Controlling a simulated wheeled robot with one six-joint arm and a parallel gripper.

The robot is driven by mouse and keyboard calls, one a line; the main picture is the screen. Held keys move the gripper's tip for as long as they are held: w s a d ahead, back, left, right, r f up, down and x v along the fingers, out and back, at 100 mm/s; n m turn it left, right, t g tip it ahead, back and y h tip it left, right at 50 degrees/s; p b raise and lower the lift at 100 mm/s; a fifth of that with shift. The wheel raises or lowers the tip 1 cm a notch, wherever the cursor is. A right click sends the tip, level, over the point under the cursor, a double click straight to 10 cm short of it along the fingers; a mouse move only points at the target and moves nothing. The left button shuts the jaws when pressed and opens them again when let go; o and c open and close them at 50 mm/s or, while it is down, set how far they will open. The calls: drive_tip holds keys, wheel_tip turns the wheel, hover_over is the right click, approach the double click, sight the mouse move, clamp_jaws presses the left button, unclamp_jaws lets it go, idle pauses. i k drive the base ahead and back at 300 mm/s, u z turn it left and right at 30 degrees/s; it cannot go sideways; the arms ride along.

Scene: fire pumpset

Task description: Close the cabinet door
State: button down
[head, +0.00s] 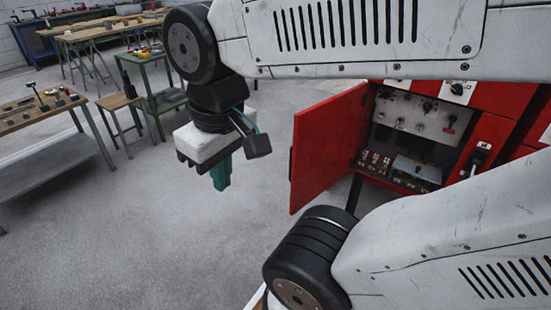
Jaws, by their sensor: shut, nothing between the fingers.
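The red cabinet (508,104) stands at the right in the head view. Its red door (325,150) is swung open to the left, so the inside with switches and terminals shows. My gripper (221,182) hangs to the left of the door, pointing down, with its green fingers together and empty. In the picture a gap of floor lies between the fingers and the door's free edge. My arm's white links cover the top of the cabinet and part of its lower right.
Workbenches with tools (45,108) stand at the left, with a small wooden stool (118,101) and a green table (158,75) beside them. More benches are at the back left. The grey concrete floor (130,230) is clear around and below my gripper.

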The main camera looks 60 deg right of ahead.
sight(325, 133)
drive_tip(key=u, duration=0.15)
drive_tip(key=i, duration=1.6)
drive_tip(key=z, duration=5.2)
drive_tip(key=k, duration=1)
drive_tip(key=u, duration=1.25)
